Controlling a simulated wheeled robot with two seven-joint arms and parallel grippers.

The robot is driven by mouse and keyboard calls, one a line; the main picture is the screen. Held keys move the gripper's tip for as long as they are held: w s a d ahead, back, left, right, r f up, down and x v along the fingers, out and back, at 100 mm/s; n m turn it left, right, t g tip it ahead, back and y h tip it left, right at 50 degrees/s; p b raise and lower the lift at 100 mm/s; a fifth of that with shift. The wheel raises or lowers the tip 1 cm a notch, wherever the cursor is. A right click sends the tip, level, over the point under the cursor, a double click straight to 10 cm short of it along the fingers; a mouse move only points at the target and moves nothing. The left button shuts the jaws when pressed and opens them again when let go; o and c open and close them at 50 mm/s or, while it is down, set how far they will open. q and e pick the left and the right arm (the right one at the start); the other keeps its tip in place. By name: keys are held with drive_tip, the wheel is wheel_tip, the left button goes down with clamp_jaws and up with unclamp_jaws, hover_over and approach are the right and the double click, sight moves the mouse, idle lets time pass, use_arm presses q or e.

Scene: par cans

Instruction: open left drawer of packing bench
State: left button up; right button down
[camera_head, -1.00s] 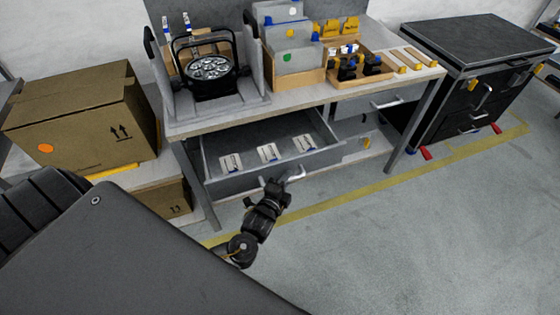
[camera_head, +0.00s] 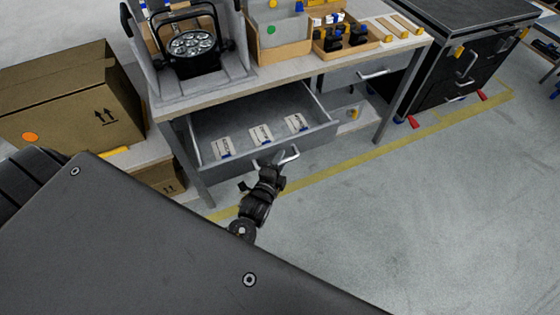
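The packing bench (camera_head: 290,78) stands across the upper middle. Its left drawer (camera_head: 205,125) is pulled out, so its grey inside shows, with several white-and-blue packets lying in it. The drawer's light bar handle (camera_head: 288,156) is on its front. My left gripper (camera_head: 268,168), dark, is at that handle and covers its left part. The fingers are small and dark, and I cannot tell whether they are closed around the bar or only beside it. My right gripper is not in view.
A second drawer (camera_head: 350,77) at right is shut. Cardboard boxes (camera_head: 75,100) stand at left, a black cabinet (camera_head: 455,60) at right. The floor in front is clear.

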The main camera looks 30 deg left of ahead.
use_arm(q)
drive_tip(key=s+r, duration=0.1)
drive_tip(key=s, duration=0.9)
drive_tip(key=shift+s+d+r, duration=0.25)
drive_tip(key=shift+s+d, duration=0.1)
drive_tip(key=shift+d, duration=0.1)
